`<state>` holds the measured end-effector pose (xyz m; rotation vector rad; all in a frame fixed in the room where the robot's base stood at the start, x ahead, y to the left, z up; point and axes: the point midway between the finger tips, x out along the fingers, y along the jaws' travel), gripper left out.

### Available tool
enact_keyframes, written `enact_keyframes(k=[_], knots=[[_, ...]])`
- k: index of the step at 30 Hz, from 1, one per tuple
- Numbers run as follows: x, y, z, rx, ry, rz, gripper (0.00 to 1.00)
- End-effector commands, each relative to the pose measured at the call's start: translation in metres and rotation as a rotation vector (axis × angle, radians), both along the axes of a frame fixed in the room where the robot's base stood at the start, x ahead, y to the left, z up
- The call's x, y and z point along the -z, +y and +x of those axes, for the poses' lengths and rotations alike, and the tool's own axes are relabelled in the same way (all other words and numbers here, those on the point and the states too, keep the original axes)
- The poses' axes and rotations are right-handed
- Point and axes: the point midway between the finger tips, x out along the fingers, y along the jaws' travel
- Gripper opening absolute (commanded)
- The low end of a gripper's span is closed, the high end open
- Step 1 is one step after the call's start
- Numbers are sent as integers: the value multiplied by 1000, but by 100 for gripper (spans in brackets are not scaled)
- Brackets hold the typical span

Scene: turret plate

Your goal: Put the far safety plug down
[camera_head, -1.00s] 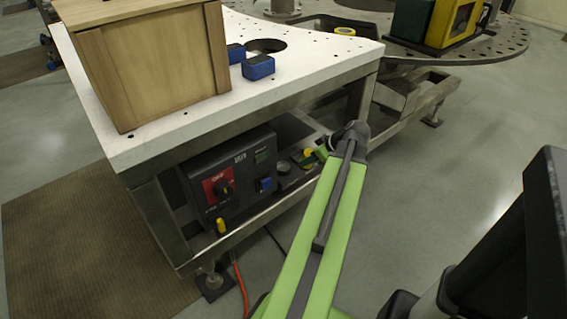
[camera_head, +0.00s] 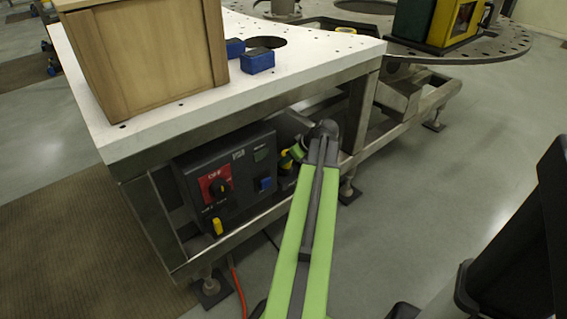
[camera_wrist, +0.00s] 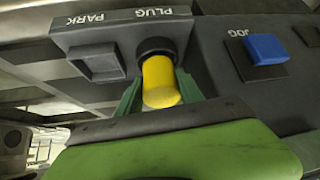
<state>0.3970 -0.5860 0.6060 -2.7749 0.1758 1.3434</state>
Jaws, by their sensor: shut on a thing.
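The far safety plug is a yellow rounded cylinder (camera_wrist: 160,82) in the wrist view. My gripper (camera_wrist: 156,88) is shut on it, one dark green finger on each side. The plug's end meets a black round collar (camera_wrist: 155,47) by the PLUG label; how deep it sits cannot be told. The rectangular PARK recess (camera_wrist: 97,63) beside it looks empty. In the head view my gripper (camera_head: 298,152) is at the right end of the control box, with some yellow (camera_head: 286,160) showing beside it. Another yellow plug (camera_head: 218,226) is at the box's near lower corner.
The dark control box (camera_head: 236,190) has a red panel with a knob and a blue button, the JOG button (camera_wrist: 265,48) in the wrist view. It sits under the white table (camera_head: 300,62), close to the frame leg. A wooden box (camera_head: 150,60) and blue blocks (camera_head: 257,61) stand above.

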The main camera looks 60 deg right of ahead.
Motion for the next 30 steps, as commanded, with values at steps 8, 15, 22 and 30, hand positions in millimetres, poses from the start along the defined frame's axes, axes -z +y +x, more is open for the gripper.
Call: enact_keyframes(k=[8,15,22,30], knots=[[-14,-5,21,-5,258,33,0],[11,-2,18,0,275,36,0],[10,-3,17,0,274,35,0],[12,-3,17,0,274,35,65]])
